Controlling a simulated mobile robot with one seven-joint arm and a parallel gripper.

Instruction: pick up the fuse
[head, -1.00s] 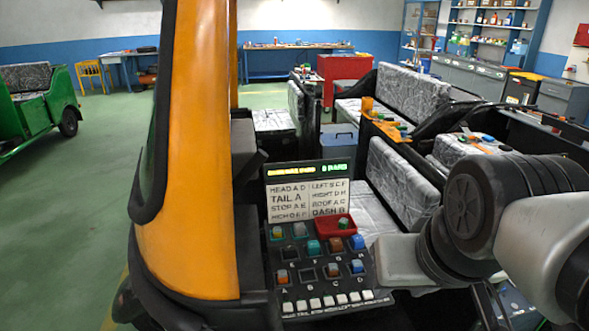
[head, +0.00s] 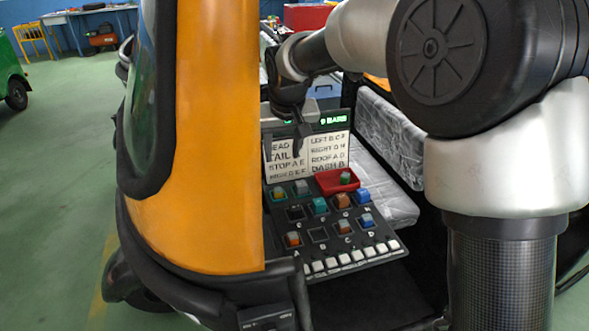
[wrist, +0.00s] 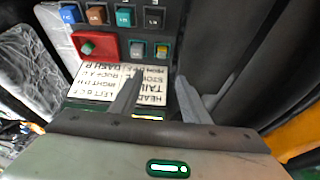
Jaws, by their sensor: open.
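The dark fuse panel (head: 330,222) holds several small coloured fuses in labelled sockets; which one is the task's fuse I cannot tell. A green-topped fuse (head: 345,179) sits in a red tray (head: 327,184) at its upper right; in the wrist view the same fuse (wrist: 87,47) is left of my fingers. A yellow fuse (head: 278,194) and a grey fuse (head: 301,188) sit along the upper edge. Teal (head: 319,206), brown (head: 342,200) and blue (head: 363,195) fuses sit below. My gripper (wrist: 158,82) is open and empty, over the label card, apart from the fuses.
The label card (head: 335,155) and lit display stand behind the panel. An orange body pillar (head: 215,140) rises close on the left. Plastic-wrapped seats (head: 392,135) lie to the right. White switches (head: 330,262) line the panel's front. Two sockets look empty.

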